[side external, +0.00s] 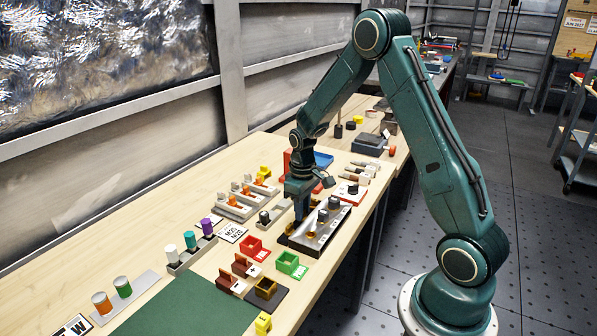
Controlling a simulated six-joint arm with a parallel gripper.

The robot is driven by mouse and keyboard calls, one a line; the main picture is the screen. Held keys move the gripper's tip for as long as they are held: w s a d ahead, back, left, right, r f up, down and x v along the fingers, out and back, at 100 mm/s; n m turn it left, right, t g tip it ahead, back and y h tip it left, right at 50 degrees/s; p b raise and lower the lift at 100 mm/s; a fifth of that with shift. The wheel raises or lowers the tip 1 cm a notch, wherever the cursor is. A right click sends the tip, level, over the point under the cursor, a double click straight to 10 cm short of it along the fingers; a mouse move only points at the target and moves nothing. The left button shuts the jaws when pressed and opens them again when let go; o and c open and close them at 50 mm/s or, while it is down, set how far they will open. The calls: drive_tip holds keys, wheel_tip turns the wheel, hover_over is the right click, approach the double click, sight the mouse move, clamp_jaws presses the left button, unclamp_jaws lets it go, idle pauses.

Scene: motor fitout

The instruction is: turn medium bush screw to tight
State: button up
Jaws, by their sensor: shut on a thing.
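My gripper (299,217) points down at the left part of a light grey fixture (328,229) on a dark base plate. It is shut on a small part there, which fits the medium bush screw. The fingers hide that part, so its seating and turn angle cannot be read. Several grey, knob-like pieces (334,202) stand along the fixture to the right of the fingers. A small brass-coloured piece shows low by the fixture's left end.
A red bin (256,249) and a green bin (292,265) sit in front of the fixture. Grey trays with orange pieces (246,197) lie to the left. A black-and-red block (348,192) stands close behind. The green mat (188,308) is bare.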

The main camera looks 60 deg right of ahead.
drive_tip(key=shift+m, duration=0.4)
drive_tip(key=m, duration=1.2)
drive_tip(key=shift+m, duration=2.5)
drive_tip(key=o, duration=1)
drive_tip(key=shift+r, duration=0.2)
